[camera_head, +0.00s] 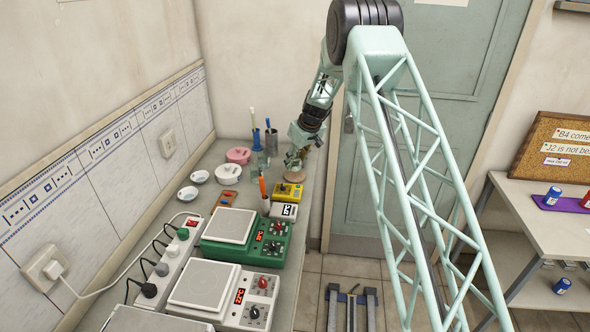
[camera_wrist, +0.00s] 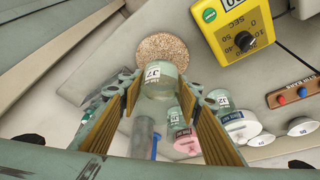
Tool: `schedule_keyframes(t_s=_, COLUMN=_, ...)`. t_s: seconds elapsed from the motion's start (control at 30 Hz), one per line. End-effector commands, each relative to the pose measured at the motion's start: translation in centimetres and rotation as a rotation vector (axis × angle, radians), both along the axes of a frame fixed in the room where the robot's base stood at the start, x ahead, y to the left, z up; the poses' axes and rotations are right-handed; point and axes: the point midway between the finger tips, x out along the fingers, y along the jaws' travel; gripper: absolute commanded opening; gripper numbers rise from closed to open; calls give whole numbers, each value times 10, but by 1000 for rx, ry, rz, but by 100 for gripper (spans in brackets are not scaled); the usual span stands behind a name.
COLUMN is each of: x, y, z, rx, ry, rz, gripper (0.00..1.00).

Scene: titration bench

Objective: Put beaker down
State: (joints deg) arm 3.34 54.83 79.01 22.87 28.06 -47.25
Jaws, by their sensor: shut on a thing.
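A small clear glass beaker (camera_wrist: 161,79) with a pale greenish tint and a white label, perhaps reading J2, sits between my gripper's fingertips in the wrist view. My gripper (camera_wrist: 160,88) is shut on it, with one finger on each side. A round speckled cork mat (camera_wrist: 167,46) lies just beyond the beaker, which overlaps its near edge in the picture. I cannot tell whether the beaker touches the mat. In the head view my gripper (camera_head: 297,156) is low over the far end of the bench, and the beaker there is mostly hidden.
A yellow timer (camera_wrist: 237,30) stands right of the mat. Two labelled beakers (camera_wrist: 217,99), a pink container (camera_wrist: 186,141), a white container (camera_wrist: 241,126) and a grey cylinder (camera_wrist: 143,136) are close by.

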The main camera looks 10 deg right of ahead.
Motion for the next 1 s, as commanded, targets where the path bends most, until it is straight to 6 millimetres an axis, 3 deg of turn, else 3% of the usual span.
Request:
schedule_keyframes(t_s=0.17, x=0, y=0, z=-2, rx=0, ry=0, rz=0, gripper=20)
schedule_keyframes(t_s=0.6, x=0, y=0, z=-34, rx=0, ry=0, rz=0, gripper=20)
schedule_keyframes(t_s=1.0, x=0, y=0, z=-36, rx=0, ry=0, rz=0, gripper=20)
